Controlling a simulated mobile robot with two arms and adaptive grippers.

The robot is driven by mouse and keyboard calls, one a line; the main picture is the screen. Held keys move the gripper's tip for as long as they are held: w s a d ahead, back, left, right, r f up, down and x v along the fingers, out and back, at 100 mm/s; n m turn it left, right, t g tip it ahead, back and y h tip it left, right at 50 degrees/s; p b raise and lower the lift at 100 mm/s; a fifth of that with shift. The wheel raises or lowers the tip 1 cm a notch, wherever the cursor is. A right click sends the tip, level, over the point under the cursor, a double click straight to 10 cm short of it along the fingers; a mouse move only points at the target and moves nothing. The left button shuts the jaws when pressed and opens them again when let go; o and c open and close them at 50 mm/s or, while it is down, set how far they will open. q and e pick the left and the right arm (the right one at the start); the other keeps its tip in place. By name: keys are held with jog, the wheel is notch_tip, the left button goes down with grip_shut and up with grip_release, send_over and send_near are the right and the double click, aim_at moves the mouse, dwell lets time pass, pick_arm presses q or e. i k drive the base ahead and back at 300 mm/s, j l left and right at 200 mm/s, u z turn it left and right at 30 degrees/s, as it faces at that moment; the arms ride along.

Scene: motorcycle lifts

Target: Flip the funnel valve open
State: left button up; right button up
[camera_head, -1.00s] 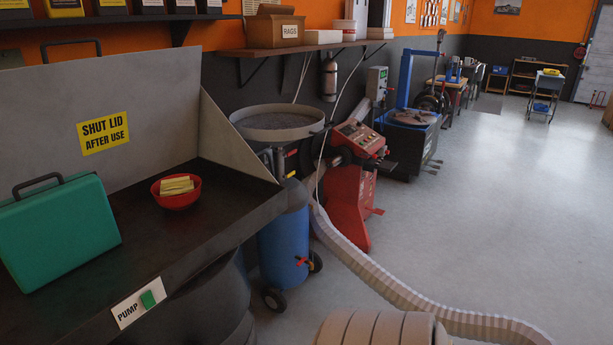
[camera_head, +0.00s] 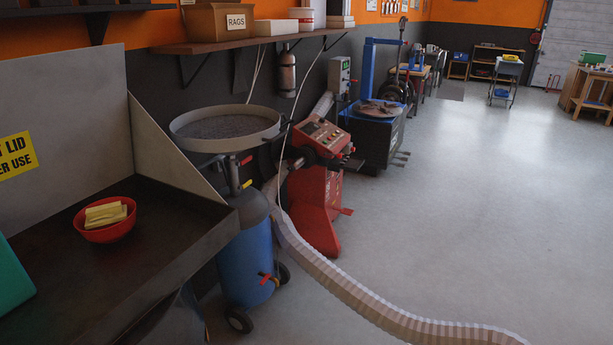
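The funnel (camera_head: 225,128) is a wide, round grey pan on top of a blue wheeled oil drainer tank (camera_head: 245,262). It stands just right of the sink bench. A red lever (camera_head: 265,278) sits low on the blue tank. Neither of my grippers is in view.
The sink bench (camera_head: 150,270) at left holds a red bowl (camera_head: 104,226) with yellow contents. A red machine (camera_head: 316,190) stands right of the drainer. A ribbed pale hose (camera_head: 350,298) crosses the floor in front. The grey floor (camera_head: 480,220) at right is open.

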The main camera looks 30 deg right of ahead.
aim_at(249, 182)
jog(key=i+l+z, duration=0.15)
jog(key=i+l, duration=0.15)
jog(key=i+l+z, duration=0.15)
jog(key=i, duration=0.25)
jog(key=i+l+z, duration=0.15)
jog(key=i, duration=0.25)
jog(key=l, duration=0.1)
